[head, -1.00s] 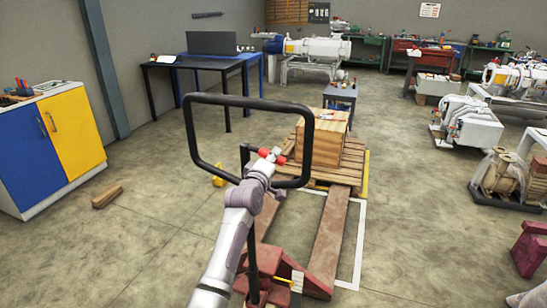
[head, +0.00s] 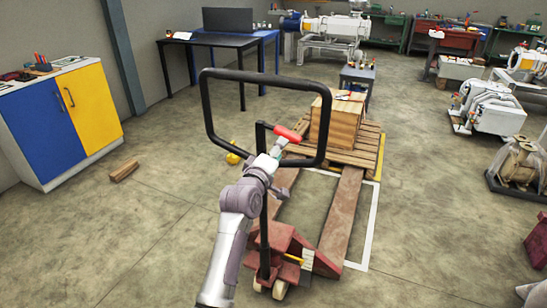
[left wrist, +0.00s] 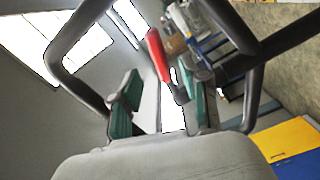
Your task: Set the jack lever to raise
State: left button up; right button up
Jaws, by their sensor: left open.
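The jack lever (head: 288,133) is a short red grip near the top of the pallet jack's black handle frame (head: 262,75). It also shows in the left wrist view (left wrist: 158,55), tilted, its dark lower end between the finger pads. My left gripper (head: 272,157) is at the lever, inside the handle frame. In the left wrist view the gripper (left wrist: 163,105) has its green-padded fingers apart, one on each side of the lever. I cannot tell whether either pad touches it. The jack's red base (head: 280,245) stands on the floor. My right gripper is not in view.
The jack's forks (head: 342,215) run under a wooden pallet (head: 365,155) bearing a wooden crate (head: 345,118). A blue and yellow cabinet (head: 88,105) stands at left. A wood block (head: 124,171) lies on the floor. Floor around the jack is mostly clear.

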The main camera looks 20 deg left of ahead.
pick_arm(q)
jog(key=shift+s, duration=1.7)
jog(key=s+d+f+m+g, duration=0.1)
jog(key=s+f+m+g, duration=0.15)
jog(key=f, duration=0.85)
jog(key=s+d+f+m+g, duration=0.1)
jog(key=s+f+m+g, duration=0.15)
jog(key=f, duration=0.85)
jog(key=s+d+f+m+g, duration=0.1)
jog(key=s+f, duration=0.2)
jog(key=f, duration=0.8)
jog(key=s+f+m+g, duration=0.4)
jog(key=s+f+g, duration=0.1)
jog(key=s+f, duration=1.25)
jog(key=s+a+f+m+g, duration=0.1)
jog(key=s+f, duration=0.4)
jog(key=s, duration=0.6)
jog(key=s+a+f+m+g, duration=0.1)
jog(key=s+f+m+g, duration=0.2)
jog(key=s, duration=0.8)
jog(key=s+a+f+m+g, duration=0.1)
jog(key=s+f+m+g, duration=0.1)
jog(key=s+f, duration=0.5)
jog(key=s, duration=0.4)
jog(key=shift+a+y, duration=0.3)
